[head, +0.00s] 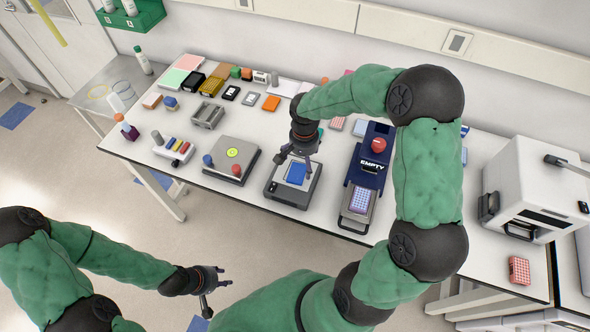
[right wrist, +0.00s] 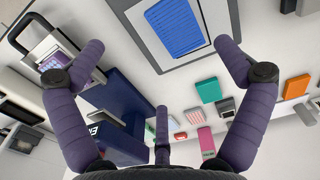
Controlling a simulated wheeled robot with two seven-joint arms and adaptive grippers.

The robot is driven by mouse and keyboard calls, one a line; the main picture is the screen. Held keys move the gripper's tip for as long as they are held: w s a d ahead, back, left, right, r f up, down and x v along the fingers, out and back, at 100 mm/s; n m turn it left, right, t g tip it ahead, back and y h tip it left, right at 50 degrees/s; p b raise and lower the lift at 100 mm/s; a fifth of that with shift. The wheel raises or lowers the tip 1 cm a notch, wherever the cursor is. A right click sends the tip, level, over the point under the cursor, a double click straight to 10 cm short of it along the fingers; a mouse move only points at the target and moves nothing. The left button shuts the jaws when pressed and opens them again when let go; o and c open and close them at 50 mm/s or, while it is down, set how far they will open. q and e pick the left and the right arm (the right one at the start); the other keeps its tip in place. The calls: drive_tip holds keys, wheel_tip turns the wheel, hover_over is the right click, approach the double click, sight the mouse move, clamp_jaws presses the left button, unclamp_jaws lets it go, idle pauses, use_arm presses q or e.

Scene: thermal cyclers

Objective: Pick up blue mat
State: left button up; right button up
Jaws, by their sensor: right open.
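The blue mat (head: 297,172) lies on the pale top plate of a grey device (head: 292,190) at the middle of the table's front. In the right wrist view the blue mat (right wrist: 172,27) shows at the top, ribbed and flat on the plate. My right gripper (head: 298,160) is over the device, just above the mat. Its fingers (right wrist: 158,50) are spread apart with nothing between them, and they look apart from the mat. My left gripper (head: 219,298) hangs empty in front of the table, fingers apart, over the floor.
A dark blue device marked EMPTY (head: 367,170) stands close on the right of the mat's device. A grey device with a yellow-green disc (head: 232,160) stands on the left. Small coloured boxes fill the back. A white machine (head: 535,190) is at far right.

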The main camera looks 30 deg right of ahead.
sight(300, 173)
drive_tip(key=f, duration=0.1)
drive_tip(key=w+f, duration=0.1)
drive_tip(key=f, duration=0.1)
drive_tip(key=shift+f, duration=0.2)
drive_tip(key=shift+s+f, duration=0.1)
drive_tip(key=shift+f, duration=0.35)
drive_tip(key=f, duration=0.4)
drive_tip(key=shift+w+f, duration=0.1)
drive_tip(key=shift+w, duration=0.3)
drive_tip(key=c, duration=1.1)
